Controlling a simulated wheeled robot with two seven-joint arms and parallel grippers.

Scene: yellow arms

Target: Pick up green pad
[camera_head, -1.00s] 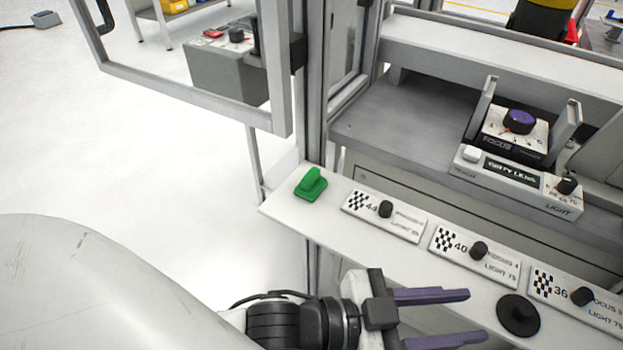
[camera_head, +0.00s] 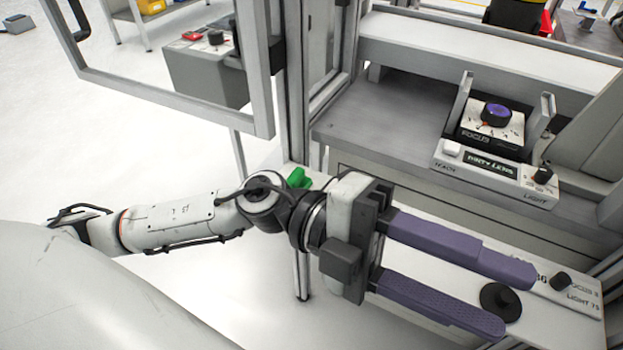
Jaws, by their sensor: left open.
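The green pad (camera_head: 299,178) lies at the left end of the white shelf (camera_head: 408,312). My left gripper (camera_head: 520,298) is open, with two purple fingers pointing right over the shelf. Its fingertips are near a round black knob piece (camera_head: 500,302), well to the right of the green pad. I see nothing between the fingers. My right gripper is not in view.
A white plate with a black knob (camera_head: 561,281) sits at the shelf's right end. Behind stands a device with a purple focus dial (camera_head: 495,114) and a light panel (camera_head: 491,172). A framed door panel (camera_head: 262,110) stands open at left.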

